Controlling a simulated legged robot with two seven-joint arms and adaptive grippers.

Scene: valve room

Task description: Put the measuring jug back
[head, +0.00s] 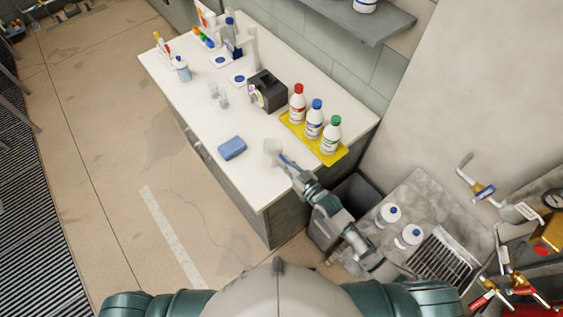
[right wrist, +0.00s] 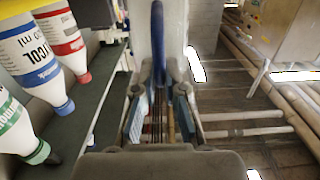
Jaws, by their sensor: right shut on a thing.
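The measuring jug (head: 271,147) is a pale, translucent vessel over the right part of the white counter (head: 205,125). My right gripper (head: 284,160) reaches it from the lower right and is shut on it. In the right wrist view the jug (right wrist: 143,35) stands beyond the fingers, and its blue handle (right wrist: 158,45) is between the two blue-tipped fingers (right wrist: 158,108). I cannot tell whether the jug touches the counter. My left gripper is out of view.
A blue sponge (head: 232,148) lies left of the jug. Three capped bottles (head: 314,119) stand on a yellow tray (head: 341,157) to the right. A black box (head: 267,91) and small clear beakers (head: 223,100) are behind. A grey bin (head: 340,207) stands beside the counter.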

